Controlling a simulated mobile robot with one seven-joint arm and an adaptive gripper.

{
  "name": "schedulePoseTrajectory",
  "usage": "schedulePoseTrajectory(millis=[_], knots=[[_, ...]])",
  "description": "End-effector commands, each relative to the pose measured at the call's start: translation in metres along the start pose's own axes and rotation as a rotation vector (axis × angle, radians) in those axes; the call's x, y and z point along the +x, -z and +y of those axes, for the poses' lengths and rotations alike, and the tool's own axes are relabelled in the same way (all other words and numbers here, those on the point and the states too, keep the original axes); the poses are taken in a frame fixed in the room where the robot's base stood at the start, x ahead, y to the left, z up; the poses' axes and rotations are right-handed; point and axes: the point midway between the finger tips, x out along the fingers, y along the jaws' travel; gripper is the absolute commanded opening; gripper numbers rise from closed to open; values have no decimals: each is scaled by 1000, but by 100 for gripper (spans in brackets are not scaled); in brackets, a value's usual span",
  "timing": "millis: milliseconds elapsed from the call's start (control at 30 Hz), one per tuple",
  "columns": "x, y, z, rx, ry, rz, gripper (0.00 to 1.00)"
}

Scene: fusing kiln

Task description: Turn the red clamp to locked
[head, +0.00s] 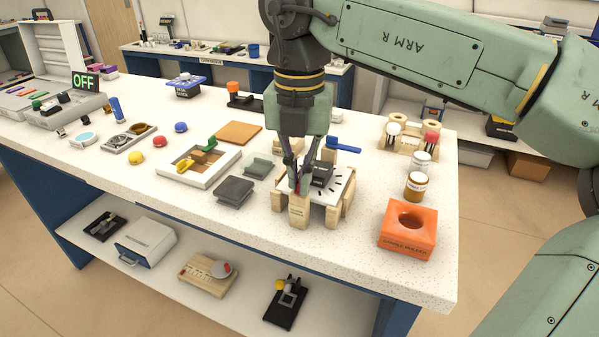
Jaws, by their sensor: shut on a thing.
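My gripper (298,188) points down at the front of a small wooden stand with a white top plate (330,190). Its fingers are shut on a small red part, which I take to be the red clamp (296,191). Only a sliver of red shows between the fingertips, so the clamp's angle and whether it is locked cannot be told. A wooden post (299,211) with a small label stands just below the fingertips. A dark block (322,174) sits on the plate, beside the fingers.
A blue-handled tool (344,145) lies behind the stand. An orange block with a round hole (408,229) and two jars (416,186) stand to the right. Dark grey pads (234,190) and a framed tray (199,168) lie to the left. The table's front edge is close.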

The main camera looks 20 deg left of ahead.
Motion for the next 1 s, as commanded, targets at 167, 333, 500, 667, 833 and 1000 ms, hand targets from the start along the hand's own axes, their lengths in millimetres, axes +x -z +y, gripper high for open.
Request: schedulePoseTrajectory(millis=[167, 333, 500, 667, 833, 1000], knots=[[-1, -1, 0, 110, -2, -2, 0], [-1, -1, 0, 181, -2, -2, 0], [-1, -1, 0, 219, -2, -2, 0], [-1, -1, 0, 231, -2, -2, 0], [-1, -1, 0, 232, -2, -3, 0], [-1, -1, 0, 232, -2, -3, 6]])
